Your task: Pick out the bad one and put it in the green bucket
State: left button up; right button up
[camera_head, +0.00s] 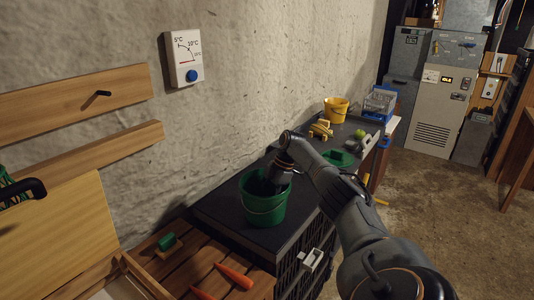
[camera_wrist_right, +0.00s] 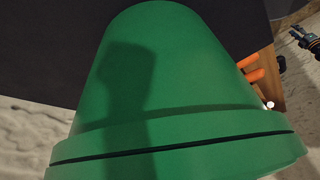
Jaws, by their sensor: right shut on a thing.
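The green bucket (camera_head: 264,210) stands upright on the dark worktop, in the middle of the head view. My right gripper (camera_head: 276,178) is at its mouth, pointing down, with its fingertips hidden by the bucket. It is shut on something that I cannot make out. In the right wrist view the green bucket (camera_wrist_right: 190,80) fills the picture, with its rim close to the camera and a dark shadow on its wall. The fingers do not show there. I cannot tell which thing is the bad one.
Orange carrots (camera_head: 234,275) and a small green-topped item (camera_head: 167,242) lie on the slatted wooden top at front. Further back are a green lid-like piece (camera_head: 338,158), yellow items (camera_head: 320,129), a yellow bucket (camera_head: 336,109) and a blue-based rack (camera_head: 379,104). The wall runs along the left.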

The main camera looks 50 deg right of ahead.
dwell(0.3)
jog(key=o, duration=0.8)
jog(key=shift+r, duration=0.1)
jog(key=v, duration=1.2)
